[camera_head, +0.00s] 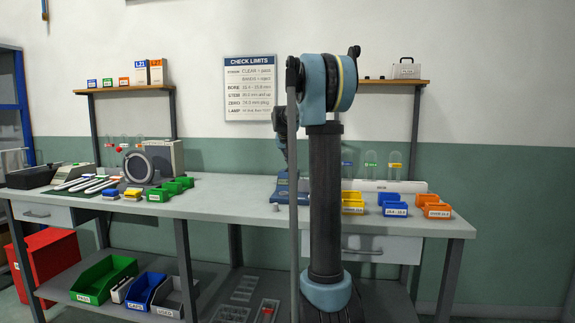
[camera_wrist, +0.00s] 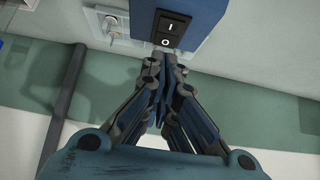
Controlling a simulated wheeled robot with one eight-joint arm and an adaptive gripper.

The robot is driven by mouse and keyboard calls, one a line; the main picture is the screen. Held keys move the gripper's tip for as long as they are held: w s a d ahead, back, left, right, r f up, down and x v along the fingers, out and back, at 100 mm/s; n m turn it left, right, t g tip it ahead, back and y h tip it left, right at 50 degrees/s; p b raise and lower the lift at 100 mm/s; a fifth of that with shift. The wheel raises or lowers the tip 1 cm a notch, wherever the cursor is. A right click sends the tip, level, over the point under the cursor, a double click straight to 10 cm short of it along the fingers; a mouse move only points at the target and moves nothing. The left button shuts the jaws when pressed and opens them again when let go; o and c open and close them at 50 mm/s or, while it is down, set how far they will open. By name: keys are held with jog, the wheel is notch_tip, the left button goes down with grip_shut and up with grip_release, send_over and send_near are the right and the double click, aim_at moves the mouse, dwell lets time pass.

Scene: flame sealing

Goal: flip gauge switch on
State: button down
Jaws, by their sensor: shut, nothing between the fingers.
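The switch (camera_wrist: 167,32) is a black rocker marked "I" and "O" on the face of a blue housing (camera_wrist: 205,18), at the top middle of the wrist view. The "I" half is above and the "O" half below. I cannot tell which half is pressed in. My gripper (camera_wrist: 168,58) is shut and empty, its fingertips just below the "O" end of the rocker. I cannot tell whether they touch it. In the head view my own arm hides the fingertips; a blue object (camera_head: 281,192) shows partly on the bench beside my arm.
A pale plate with a plug (camera_wrist: 112,24) is left of the housing. The long workbench (camera_head: 235,193) carries green bins (camera_head: 170,189), racks and a grey round-faced device (camera_head: 139,166) at left. Yellow, blue (camera_head: 393,204) and orange bins (camera_head: 433,206) stand at right.

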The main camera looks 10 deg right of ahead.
jog(key=v, duration=1.1)
jog(key=shift+s+a, duration=0.2)
jog(key=shift+s, duration=0.2)
jog(key=s+f+g, duration=0.1)
jog(key=s+f, duration=0.4)
jog(key=s, duration=0.4)
jog(key=s+f+n+g+y, duration=0.1)
jog(key=s+f, duration=0.4)
jog(key=s, duration=0.4)
jog(key=s+a+f+n, duration=0.1)
jog(key=s+f, duration=0.5)
jog(key=s, duration=0.3)
jog(key=shift+s+g, duration=0.3)
jog(key=shift+g, duration=0.1)
jog(key=s+a+f+n+g+y, duration=0.2)
jog(key=s+f, duration=1.8)
jog(key=s, duration=0.2)
jog(key=shift+s+a+f+g, duration=0.25)
jog(key=shift+a+f+g, duration=0.05)
jog(key=shift+w+f, duration=0.2)
jog(key=shift+w, duration=0.3)
